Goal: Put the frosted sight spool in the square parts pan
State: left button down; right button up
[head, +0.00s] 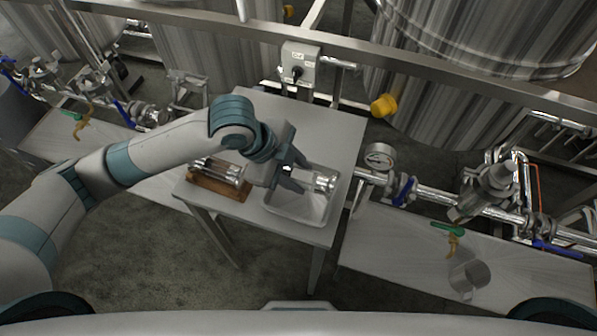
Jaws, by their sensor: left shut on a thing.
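My left gripper (292,176) reaches in from the left and is shut on the frosted sight spool (324,182). The spool's shiny metal end sticks out to the right of the fingers, and its middle is largely hidden by them. The spool lies roughly level over the back part of the square parts pan (298,213), a light metal pan on the small table. I cannot tell whether the spool touches the pan. My right gripper is not in view.
A brown wooden rack (217,185) with shiny spools stands left of the pan, partly under my left arm. A grey switch box (299,64) is behind the table (335,125). Pipes with a gauge (379,157) run close on the right. A clear cup (468,278) stands on the right bench.

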pick_arm(q)
jog(key=shift+f, duration=0.6)
jog(key=c, duration=1.2)
grip_release()
jog(key=shift+o, duration=0.2)
jog(key=shift+r, duration=0.15)
jog(key=shift+r, duration=0.6)
jog(key=b+v, duration=0.1)
jog(key=v, duration=1)
jog(key=shift+a+r+b, duration=0.2)
jog(key=shift+r+b, duration=0.1)
jog(key=shift+r, duration=0.05)
